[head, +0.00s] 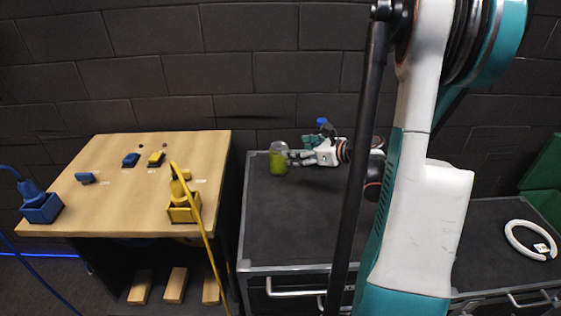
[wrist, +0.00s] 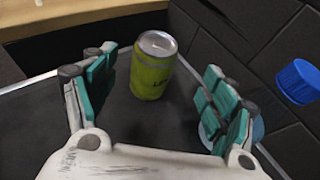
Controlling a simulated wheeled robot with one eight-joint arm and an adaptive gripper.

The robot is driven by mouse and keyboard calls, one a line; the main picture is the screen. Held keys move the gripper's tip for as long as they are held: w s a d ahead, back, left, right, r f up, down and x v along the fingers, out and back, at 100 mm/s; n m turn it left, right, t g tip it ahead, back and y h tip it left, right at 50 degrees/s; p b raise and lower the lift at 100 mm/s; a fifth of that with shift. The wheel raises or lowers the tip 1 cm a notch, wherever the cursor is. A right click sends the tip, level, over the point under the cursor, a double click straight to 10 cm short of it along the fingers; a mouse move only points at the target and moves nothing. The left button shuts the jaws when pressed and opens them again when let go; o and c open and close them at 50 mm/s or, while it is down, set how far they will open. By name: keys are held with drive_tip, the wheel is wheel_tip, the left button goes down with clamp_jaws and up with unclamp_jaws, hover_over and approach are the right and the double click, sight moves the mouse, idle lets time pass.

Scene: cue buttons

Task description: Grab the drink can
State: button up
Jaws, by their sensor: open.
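The drink can (head: 279,158) is yellow-green with a silver top. It stands upright on the dark top of a grey cabinet (head: 290,225), near its back left corner. In the wrist view the can (wrist: 153,68) stands ahead of my gripper (wrist: 155,88), roughly between the two open fingers. I see no contact between the fingers and the can. In the head view my gripper (head: 303,157) is just right of the can, low over the cabinet top, with its fingers pointing left.
A blue-capped bottle (wrist: 298,82) stands behind my gripper's right finger. A wooden table (head: 120,205) to the left holds a blue socket box (head: 40,208), a yellow socket box (head: 183,212) and small switches. A white ring (head: 530,240) lies at right. The cabinet's front is clear.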

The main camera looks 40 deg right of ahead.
sight(279, 150)
drive_tip(key=shift+a+f+b+x, duration=0.15)
drive_tip(key=shift+b+x, duration=0.5)
drive_tip(key=shift+x, duration=1.5)
drive_tip(key=shift+a+f+b+x, duration=0.15)
drive_tip(key=shift+b+x, duration=0.45)
drive_tip(key=shift+x, duration=1.6)
drive_tip(key=shift+s+r, duration=0.2)
drive_tip(key=c, duration=0.9)
